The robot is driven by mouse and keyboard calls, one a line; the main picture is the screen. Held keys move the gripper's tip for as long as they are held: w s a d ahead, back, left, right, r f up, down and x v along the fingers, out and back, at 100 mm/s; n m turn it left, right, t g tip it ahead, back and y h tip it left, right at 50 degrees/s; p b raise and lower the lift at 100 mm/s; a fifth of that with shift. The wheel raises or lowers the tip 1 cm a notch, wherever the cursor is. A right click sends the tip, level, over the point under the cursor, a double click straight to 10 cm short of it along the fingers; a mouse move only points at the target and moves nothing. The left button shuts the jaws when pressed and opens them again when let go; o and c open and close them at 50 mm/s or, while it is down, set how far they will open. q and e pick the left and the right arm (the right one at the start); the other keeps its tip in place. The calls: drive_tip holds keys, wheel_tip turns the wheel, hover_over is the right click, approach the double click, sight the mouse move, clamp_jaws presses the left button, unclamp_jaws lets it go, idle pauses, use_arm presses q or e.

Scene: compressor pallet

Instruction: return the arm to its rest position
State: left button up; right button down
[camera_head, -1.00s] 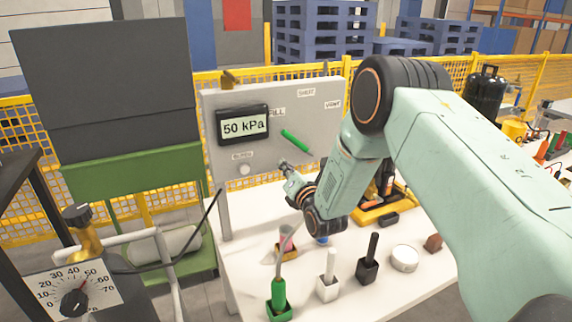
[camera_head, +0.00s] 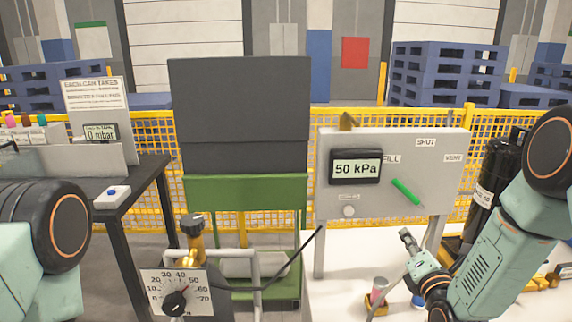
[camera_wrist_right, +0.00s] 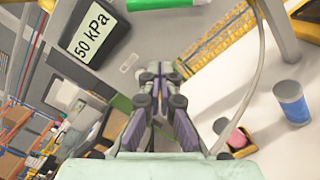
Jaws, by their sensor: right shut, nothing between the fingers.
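My right gripper (camera_head: 407,238) is in front of the grey panel (camera_head: 460,145), below and to the right of its display, and touches nothing I can make out. In the right wrist view its fingers (camera_wrist_right: 157,72) are together with nothing between them. The panel carries a display (camera_head: 356,168) reading 50 kPa and a green lever (camera_head: 406,192) slanting down to the right, among the labels FILL, SHUT and VENT. The green lever also shows at the top of the right wrist view (camera_wrist_right: 160,3). My left arm shows at the left edge; its gripper is out of the picture.
A dial gauge (camera_head: 177,293) with a brass valve (camera_head: 194,243) stands in front at centre left. A dark table (camera_head: 150,178) stands left. A white table (camera_head: 335,297) lies under my right arm, with a pink cylinder in an orange holder (camera_head: 376,300). Yellow fencing (camera_head: 250,130) runs behind.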

drive_tip(key=s+a+f+m+g+y+b, duration=0.1)
drive_tip(key=s+a+f+m+g, duration=0.25)
drive_tip(key=s+f+m, duration=0.4)
drive_tip(key=s+a+f+m+g+b, duration=0.15)
drive_tip(key=s+f+m+g, duration=0.35)
drive_tip(key=f+m, duration=0.5)
drive_tip(key=s+a+f+m+g+b, duration=0.1)
drive_tip(key=s+f+m+g+b, duration=0.1)
drive_tip(key=s+f, duration=0.3)
drive_tip(key=s+a+f+m+g+b, duration=0.2)
drive_tip(key=s+f+m+g, duration=0.1)
drive_tip(key=s, duration=1.1)
drive_tip(key=s+a+f+m+g+b, duration=0.2)
drive_tip(key=s+f+m+g, duration=0.1)
drive_tip(key=s+f, duration=0.4)
drive_tip(key=s+g, duration=0.1)
drive_tip(key=s, duration=0.2)
drive_tip(key=shift+s+a+f+g+y, duration=0.15)
drive_tip(key=shift+a+g+y, duration=0.05)
drive_tip(key=shift+g+y, duration=0.15)
drive_tip(key=shift+m, duration=0.25)
idle(0.9)
